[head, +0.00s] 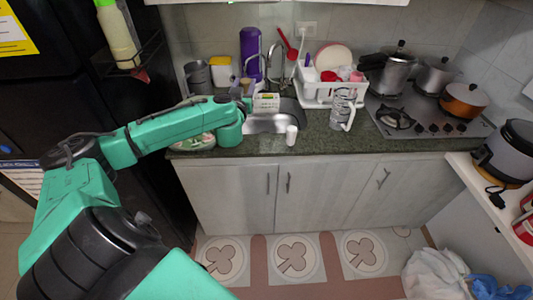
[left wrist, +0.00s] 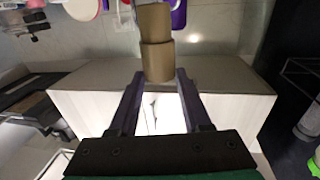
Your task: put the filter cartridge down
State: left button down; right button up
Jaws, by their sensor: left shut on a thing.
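The filter cartridge (left wrist: 156,50), which I take to be the tan stepped cylinder in the left wrist view, sits between the fingertips of my left gripper (left wrist: 160,73). The gripper is shut on it. In the head view my left gripper (head: 247,104) is over the counter beside the sink. The cartridge cannot be made out clearly there. The left wrist picture is upside down, so the cartridge hangs down from the fingertips. I cannot tell whether its lower end touches anything. My right gripper is not in view.
A purple bottle (head: 250,50), dish rack (head: 325,90) and glass jug (head: 343,108) stand nearby.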

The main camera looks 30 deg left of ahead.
pick_arm(q)
jog(key=f+b, duration=0.2)
jog(key=w+f+b, duration=0.1)
jog(key=f, duration=0.2)
jog(key=shift+w+f+b, duration=0.15)
jog(key=shift+b, duration=0.2)
jog(key=f, duration=0.5)
jog(key=f+b, duration=0.1)
jog(key=f, duration=0.4)
jog(key=w+f, duration=0.1)
jog(key=f, duration=0.5)
jog(key=shift+a+b, duration=0.15)
jog(key=shift+b, duration=0.15)
jog(key=shift+s, duration=0.15)
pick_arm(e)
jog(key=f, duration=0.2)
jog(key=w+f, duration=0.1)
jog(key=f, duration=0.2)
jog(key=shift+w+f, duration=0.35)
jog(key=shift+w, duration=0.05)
pick_arm(q)
jog(key=shift+c, duration=1.8)
grip_release()
